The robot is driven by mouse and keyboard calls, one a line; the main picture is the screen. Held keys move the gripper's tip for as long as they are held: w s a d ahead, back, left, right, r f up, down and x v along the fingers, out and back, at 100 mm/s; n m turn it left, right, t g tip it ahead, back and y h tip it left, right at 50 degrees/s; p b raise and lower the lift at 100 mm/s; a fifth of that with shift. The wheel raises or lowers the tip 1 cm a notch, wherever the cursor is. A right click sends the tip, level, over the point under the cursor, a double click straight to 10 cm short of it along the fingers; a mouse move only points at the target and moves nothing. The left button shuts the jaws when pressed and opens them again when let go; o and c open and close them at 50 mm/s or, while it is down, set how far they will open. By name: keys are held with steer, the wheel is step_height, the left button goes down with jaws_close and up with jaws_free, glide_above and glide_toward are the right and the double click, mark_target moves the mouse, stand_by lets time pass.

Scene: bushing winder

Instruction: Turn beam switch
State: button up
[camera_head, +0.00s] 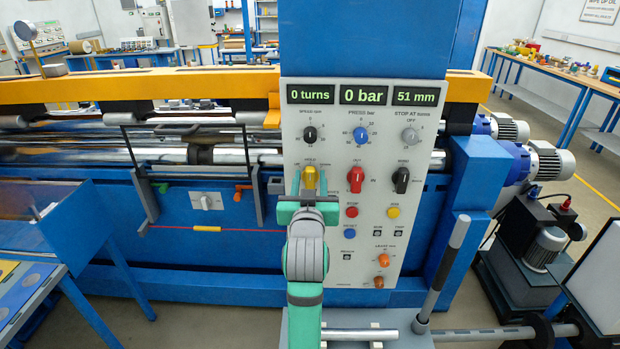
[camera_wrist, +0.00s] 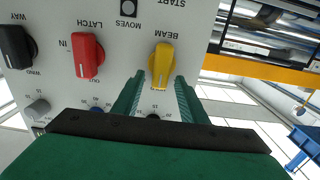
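The beam switch is a yellow knob (camera_head: 309,177) at the left of the grey control panel (camera_head: 340,240). In the wrist view the knob (camera_wrist: 162,63), labelled BEAM, points roughly along my fingers. My gripper (camera_head: 309,194) is in front of the panel at the yellow knob. In the wrist view my green fingers (camera_wrist: 159,82) stand apart, one on each side of the knob's near end. Whether either finger touches the knob cannot be told. In the head view my gripper hides the panel just below the knob.
A red latch knob (camera_head: 355,178) is close by on the right, with a black knob (camera_head: 400,179) beyond it. Red (camera_head: 351,212) and blue (camera_head: 349,234) buttons lie below. Displays (camera_head: 363,95) read 0 turns, 0 bar, 51 mm. A grey-tipped lever (camera_head: 455,250) stands at the lower right.

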steer(key=shift+w, duration=0.4)
jaws_close()
